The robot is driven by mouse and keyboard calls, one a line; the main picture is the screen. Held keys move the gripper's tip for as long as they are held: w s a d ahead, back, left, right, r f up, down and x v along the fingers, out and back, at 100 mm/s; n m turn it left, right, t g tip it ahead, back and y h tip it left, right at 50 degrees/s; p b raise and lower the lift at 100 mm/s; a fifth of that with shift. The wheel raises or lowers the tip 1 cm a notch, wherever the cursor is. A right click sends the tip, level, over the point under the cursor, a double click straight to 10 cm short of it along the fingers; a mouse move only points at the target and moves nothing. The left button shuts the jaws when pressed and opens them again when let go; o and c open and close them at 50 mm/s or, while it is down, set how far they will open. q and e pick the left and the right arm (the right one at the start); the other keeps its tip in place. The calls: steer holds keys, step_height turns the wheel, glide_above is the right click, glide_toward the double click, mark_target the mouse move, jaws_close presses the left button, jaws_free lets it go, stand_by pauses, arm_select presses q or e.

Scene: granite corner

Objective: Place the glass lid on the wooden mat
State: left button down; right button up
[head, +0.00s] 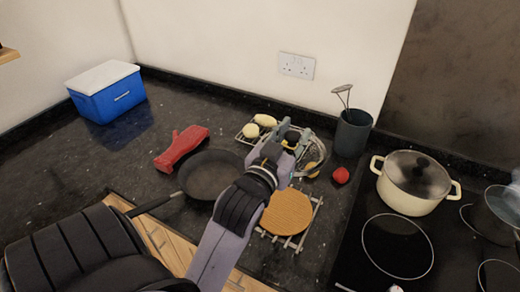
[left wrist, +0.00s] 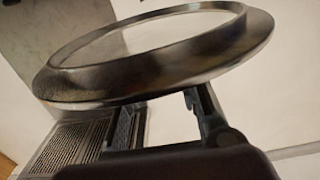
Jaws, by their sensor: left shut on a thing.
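My left gripper (head: 297,152) reaches over the counter and is shut on the glass lid (head: 322,158). The lid is tilted steeply, its rim just right of the fingers. In the left wrist view the lid (left wrist: 160,85) fills the upper part, with a wide dark metal rim around pale glass; the fingers (left wrist: 165,120) meet it below. The round, orange-brown wooden mat (head: 287,213) lies bare on a metal rack, below and nearer than the gripper. The lid is apart from the mat. My right gripper is not in view.
A dark frying pan (head: 207,175) and a red mitt (head: 181,148) lie left of the mat. A rack with pale food (head: 262,120), a red tomato (head: 341,175) and a utensil pot (head: 352,133) stand behind. A lidded cream pot (head: 408,200) is on the hob.

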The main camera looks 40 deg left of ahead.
arm_select(q)
steer(key=shift+a, duration=0.3)
step_height(320, 180, down, 19)
steer(key=b, duration=0.4)
steer(key=shift+d+r+b, duration=0.15)
steer(key=shift+b, duration=0.25)
steer(key=shift+f, duration=0.35)
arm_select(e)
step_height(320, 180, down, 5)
arm_select(q)
steer(key=shift+f, duration=0.1)
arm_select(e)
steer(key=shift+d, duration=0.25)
